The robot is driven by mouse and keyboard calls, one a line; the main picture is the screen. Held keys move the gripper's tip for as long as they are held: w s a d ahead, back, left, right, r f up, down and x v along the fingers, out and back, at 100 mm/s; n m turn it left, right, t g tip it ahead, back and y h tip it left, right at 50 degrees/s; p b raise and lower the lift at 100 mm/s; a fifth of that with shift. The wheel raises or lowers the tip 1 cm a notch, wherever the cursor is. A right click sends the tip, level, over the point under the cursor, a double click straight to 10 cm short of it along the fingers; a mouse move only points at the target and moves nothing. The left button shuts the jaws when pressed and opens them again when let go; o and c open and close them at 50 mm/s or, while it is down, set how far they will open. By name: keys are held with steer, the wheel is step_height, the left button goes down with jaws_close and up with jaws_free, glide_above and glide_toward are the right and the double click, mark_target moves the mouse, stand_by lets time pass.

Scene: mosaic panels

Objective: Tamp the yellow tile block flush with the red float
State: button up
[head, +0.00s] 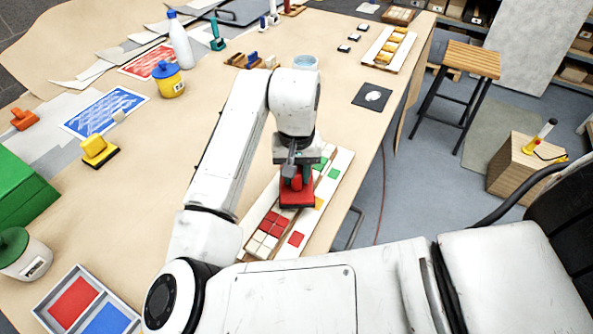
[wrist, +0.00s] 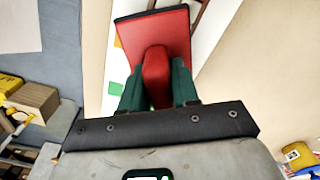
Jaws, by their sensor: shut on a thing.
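My gripper (head: 296,172) is shut on the red float (head: 297,194), gripping its upright red handle. In the wrist view the green fingers (wrist: 158,88) close on both sides of the handle, and the float's red plate (wrist: 150,35) reaches out beyond them. The float is over the white mosaic panel (head: 338,163). A yellow-orange tile block (head: 319,203) shows just right of the float in the head view, partly covered by it. A sliver of it shows left of the float in the wrist view (wrist: 117,42). I cannot tell whether float and block touch.
Table right of the panel is bare.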

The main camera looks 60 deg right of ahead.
steer(key=shift+f+b, duration=0.4)
steer(key=shift+f, duration=0.3)
stand_by(1.0)
steer(key=shift+s+f, duration=0.1)
steer(key=shift+f, duration=0.15)
stand_by(1.9)
steer(key=shift+p, duration=0.3)
step_height(320, 180, up, 8)
steer(key=p, duration=0.6)
steer(key=shift+f+p, duration=0.25)
steer(key=shift+p, duration=0.05)
